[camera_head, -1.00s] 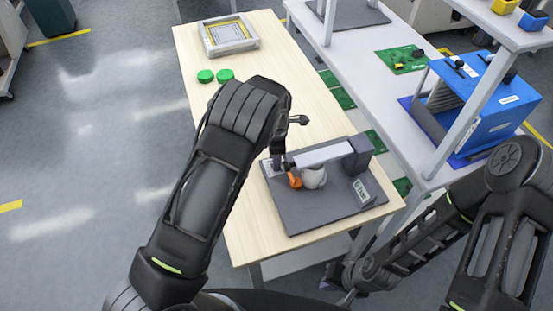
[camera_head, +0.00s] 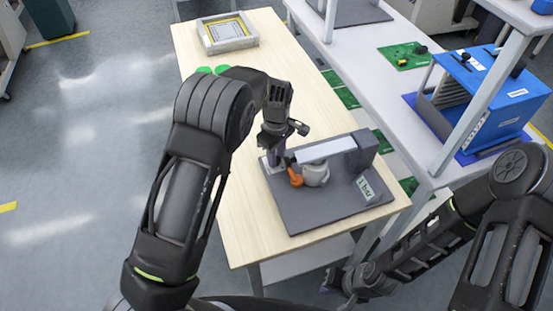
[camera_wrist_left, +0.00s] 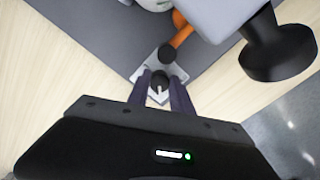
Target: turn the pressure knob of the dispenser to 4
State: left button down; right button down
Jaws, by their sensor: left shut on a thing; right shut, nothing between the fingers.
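The dispenser stands on a dark grey base plate (camera_head: 315,217) on the near part of the wooden table. It has a white round body (camera_head: 316,173), an orange lever (camera_head: 296,178) and a small display (camera_head: 367,189) that seems to read "1 bar". My left gripper (camera_head: 276,158) reaches down at its left corner. In the left wrist view its fingers are shut around the black pressure knob (camera_wrist_left: 159,79), which has a white pointer and sits on a pale dial plate (camera_wrist_left: 146,101). The dial marks are too small to read. My right gripper (camera_head: 347,287) is low beside the table, shut and empty.
A framed tray (camera_head: 228,33) and green round lids (camera_head: 204,70) lie further back on the wooden table (camera_head: 290,80). A white trolley with a blue rack (camera_head: 487,90) and green boards (camera_head: 403,56) stands to the right.

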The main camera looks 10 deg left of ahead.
pick_arm(q)
jog(key=m+b, duration=0.2)
jog(key=m, duration=0.3)
jog(key=shift+f+m, duration=0.1)
jog(key=shift+m, duration=0.2)
jog(key=m+b, duration=0.2)
jog(key=m, duration=0.2)
jog(key=shift+a, duration=0.15)
jog(key=m+b, duration=0.1)
jog(key=m, duration=0.8)
jog(key=shift+a+m+b, duration=0.1)
jog(key=shift+m+b, duration=0.2)
jog(key=m, duration=0.9)
jog(key=shift+a+m, duration=0.1)
jog(key=shift+m, duration=0.3)
jog(key=m, duration=0.4)
jog(key=shift+w+m+p, duration=0.1)
jog(key=shift+m+p, duration=0.2)
jog(key=shift+p, duration=0.05)
jog(key=m, duration=0.5)
jog(key=shift+p, duration=0.35)
jog(key=shift+m, duration=0.3)
